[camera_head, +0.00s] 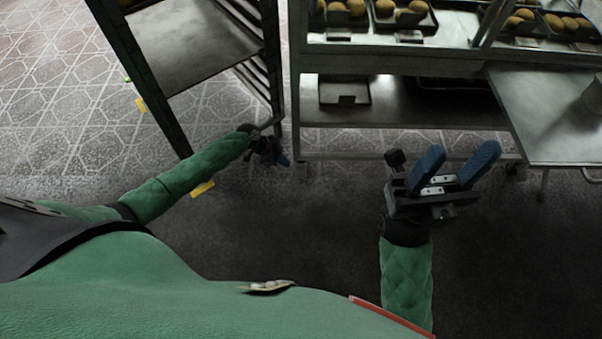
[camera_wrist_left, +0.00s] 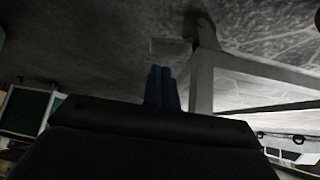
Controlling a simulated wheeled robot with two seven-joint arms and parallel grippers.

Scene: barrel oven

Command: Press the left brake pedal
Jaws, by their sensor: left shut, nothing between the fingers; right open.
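My left gripper (camera_head: 281,158) is low near the floor, beside the bottom corner of the left rack (camera_head: 243,77). Its blue fingers are together with nothing between them, and they also show in the left wrist view (camera_wrist_left: 161,86). In that view a dark wheel (camera_wrist_left: 200,28) stands at the foot of a pale metal post. A small faint flat rectangle (camera_wrist_left: 168,46) lies just left of the wheel, beyond the fingertips; I cannot tell whether it is the brake pedal or whether the fingers touch it. My right gripper (camera_head: 462,153) is open and empty at the right.
A metal rack (camera_head: 395,145) with trays of buns (camera_head: 402,15) stands ahead. A metal side table (camera_head: 545,115) is at the right. Yellow floor markers (camera_head: 202,189) lie by the left rack. Dark floor (camera_head: 310,230) is open in front of me.

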